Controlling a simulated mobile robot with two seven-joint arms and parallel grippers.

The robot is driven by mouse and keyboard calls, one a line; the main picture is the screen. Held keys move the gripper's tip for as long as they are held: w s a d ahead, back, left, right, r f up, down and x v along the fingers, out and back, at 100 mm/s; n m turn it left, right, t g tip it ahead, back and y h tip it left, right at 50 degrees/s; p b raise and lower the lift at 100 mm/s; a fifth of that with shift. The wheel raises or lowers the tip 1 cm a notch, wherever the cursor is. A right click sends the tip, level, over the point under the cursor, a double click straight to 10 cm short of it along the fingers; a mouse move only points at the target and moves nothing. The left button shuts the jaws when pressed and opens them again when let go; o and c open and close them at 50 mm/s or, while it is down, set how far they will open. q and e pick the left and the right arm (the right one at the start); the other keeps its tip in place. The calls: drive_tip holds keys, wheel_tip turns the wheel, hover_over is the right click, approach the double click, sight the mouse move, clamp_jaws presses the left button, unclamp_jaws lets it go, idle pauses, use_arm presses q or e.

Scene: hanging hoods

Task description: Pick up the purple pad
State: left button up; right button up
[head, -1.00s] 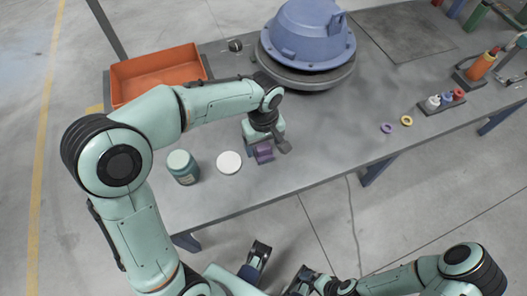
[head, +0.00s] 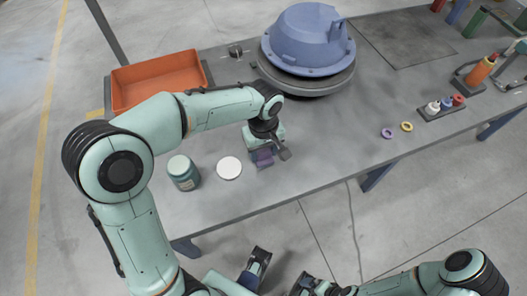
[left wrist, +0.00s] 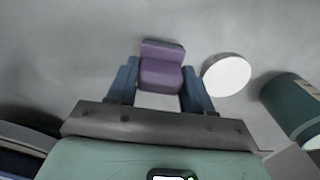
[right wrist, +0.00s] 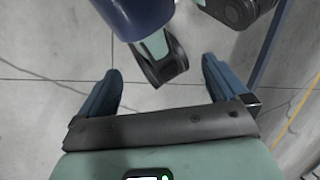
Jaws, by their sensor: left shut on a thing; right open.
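The purple pad (head: 264,158) is a small block with a raised step, on or just above the grey table, below my left gripper in the head view. In the left wrist view the pad (left wrist: 162,72) sits between the two blue fingers of my left gripper (left wrist: 160,88), which is shut on it. Whether the pad touches the table is hard to tell. My right gripper (right wrist: 162,92) is open and empty, over the floor in front of the table.
A white disc (head: 229,168) and a teal jar (head: 184,172) stand left of the pad. An orange bin (head: 158,80) is at the back left. A blue housing (head: 308,42) stands behind. Purple (head: 387,133) and yellow (head: 407,127) rings lie right, with clear table between.

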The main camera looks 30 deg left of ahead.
sight(264, 151)
use_arm(q)
wheel_tip(264, 151, up, 19)
drive_tip(key=p, duration=0.4)
drive_tip(key=shift+r, duration=0.15)
drive_tip(key=shift+o, duration=0.7)
